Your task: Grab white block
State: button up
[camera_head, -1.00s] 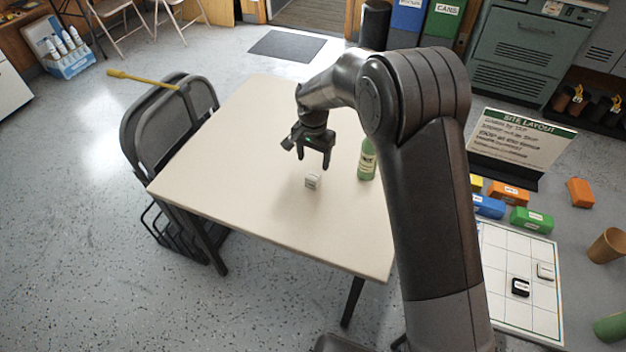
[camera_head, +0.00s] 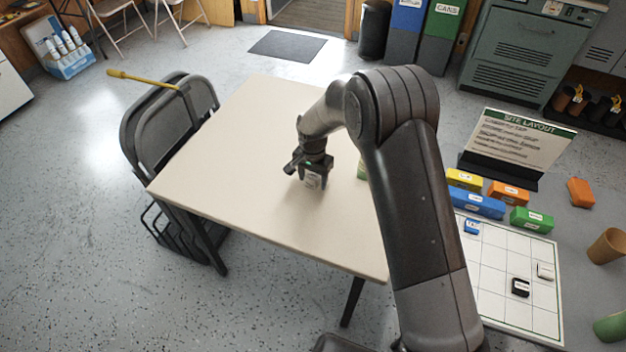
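The small white block (camera_head: 313,181) with a dark label sits on the beige table (camera_head: 240,140). My gripper (camera_head: 314,184) points down at the table, right over the block. Its fingers are apart and reach down on either side of the block. I cannot tell whether they touch it. The upper part of the block is partly hidden by my gripper.
A green bottle (camera_head: 362,168) stands on the table right of my gripper, mostly hidden behind my arm. Folding chairs (camera_head: 165,120) lean at the table's left edge. A gridded board (camera_head: 490,270) with colored blocks lies at right. The table's left half is clear.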

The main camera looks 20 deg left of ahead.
jog(key=c, duration=0.9)
jog(key=shift+c, duration=0.2)
jog(key=shift+r, duration=0.15)
